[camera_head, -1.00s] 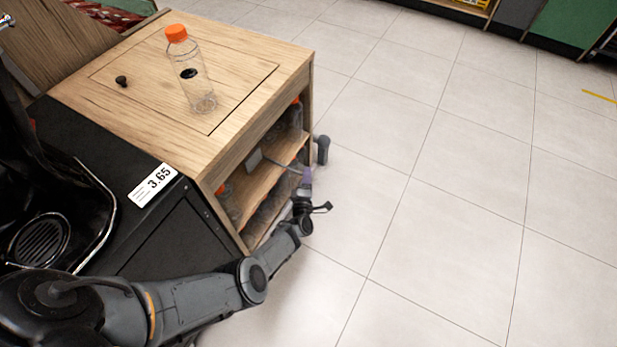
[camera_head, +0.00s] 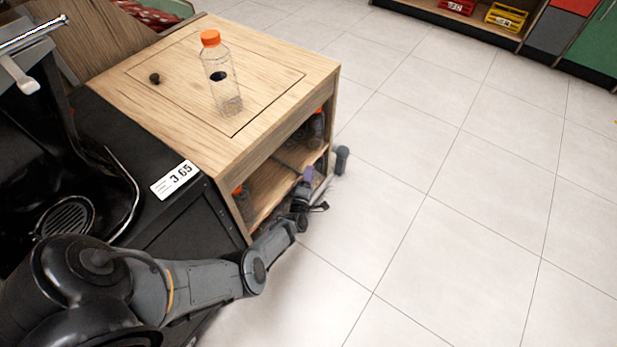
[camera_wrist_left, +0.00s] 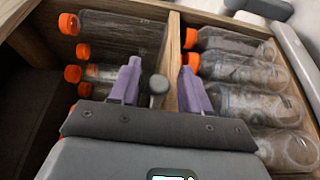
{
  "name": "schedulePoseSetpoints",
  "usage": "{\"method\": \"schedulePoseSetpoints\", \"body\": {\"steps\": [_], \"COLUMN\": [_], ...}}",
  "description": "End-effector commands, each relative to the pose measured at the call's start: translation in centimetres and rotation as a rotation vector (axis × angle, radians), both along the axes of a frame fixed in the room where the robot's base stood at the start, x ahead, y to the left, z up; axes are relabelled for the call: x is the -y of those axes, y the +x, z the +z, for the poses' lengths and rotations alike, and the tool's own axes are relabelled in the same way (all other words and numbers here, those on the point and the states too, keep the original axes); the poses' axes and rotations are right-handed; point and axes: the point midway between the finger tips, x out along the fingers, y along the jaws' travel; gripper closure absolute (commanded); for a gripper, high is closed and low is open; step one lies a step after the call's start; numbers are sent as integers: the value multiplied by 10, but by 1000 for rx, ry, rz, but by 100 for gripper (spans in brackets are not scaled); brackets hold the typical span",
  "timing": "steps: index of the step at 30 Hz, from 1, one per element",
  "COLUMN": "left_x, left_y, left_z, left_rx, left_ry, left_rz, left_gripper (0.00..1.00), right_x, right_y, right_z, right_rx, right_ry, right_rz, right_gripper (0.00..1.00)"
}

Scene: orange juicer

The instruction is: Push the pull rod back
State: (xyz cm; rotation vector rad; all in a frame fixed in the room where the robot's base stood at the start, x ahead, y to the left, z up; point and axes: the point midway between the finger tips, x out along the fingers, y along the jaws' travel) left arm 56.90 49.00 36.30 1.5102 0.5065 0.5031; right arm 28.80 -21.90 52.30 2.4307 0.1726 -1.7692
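My left gripper (camera_head: 308,174) is low beside the open side of the wooden cabinet (camera_head: 215,125). The left wrist view shows its two purple fingers (camera_wrist_left: 162,82) spread apart. A grey rounded knob (camera_wrist_left: 158,86), which looks like the pull rod's end, shows between the fingers, closer to the left one. I cannot tell whether they touch. A dark grey upright piece (camera_head: 342,158) stands just outside the cabinet's far corner; I cannot tell what it belongs to. My right gripper is not in view.
Clear bottles with orange caps (camera_wrist_left: 235,72) lie inside the cabinet, on both sides of a wooden divider (camera_wrist_left: 172,60). One bottle (camera_head: 222,80) stands on the cabinet top. The tiled floor (camera_head: 440,220) to the right is clear.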

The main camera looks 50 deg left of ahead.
Motion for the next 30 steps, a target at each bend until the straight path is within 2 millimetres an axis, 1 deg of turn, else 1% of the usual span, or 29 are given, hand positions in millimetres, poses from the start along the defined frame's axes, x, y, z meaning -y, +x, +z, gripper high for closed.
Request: {"method": "schedulePoseSetpoints", "body": {"steps": [5,10,14,18,22,27,30], "left_x": [0,8,19,34,47,59,63], "left_y": [0,-9,-25,-45,-62,-78,-83], "left_z": [1,3,5,5,4,2,2], "left_rx": [1,0,-1,-1,-1,-1,0], "left_ry": [1,0,0,-1,-1,-1,0], "left_rz": [0,-1,0,-1,0,0,0], "left_gripper": [53,53,53,53,53,53,53], "right_x": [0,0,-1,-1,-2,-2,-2], "right_y": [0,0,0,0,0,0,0], "right_z": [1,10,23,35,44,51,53], "right_rx": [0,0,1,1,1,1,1], "right_ry": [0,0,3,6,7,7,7], "right_rz": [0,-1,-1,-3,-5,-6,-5], "right_gripper": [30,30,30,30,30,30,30]}}
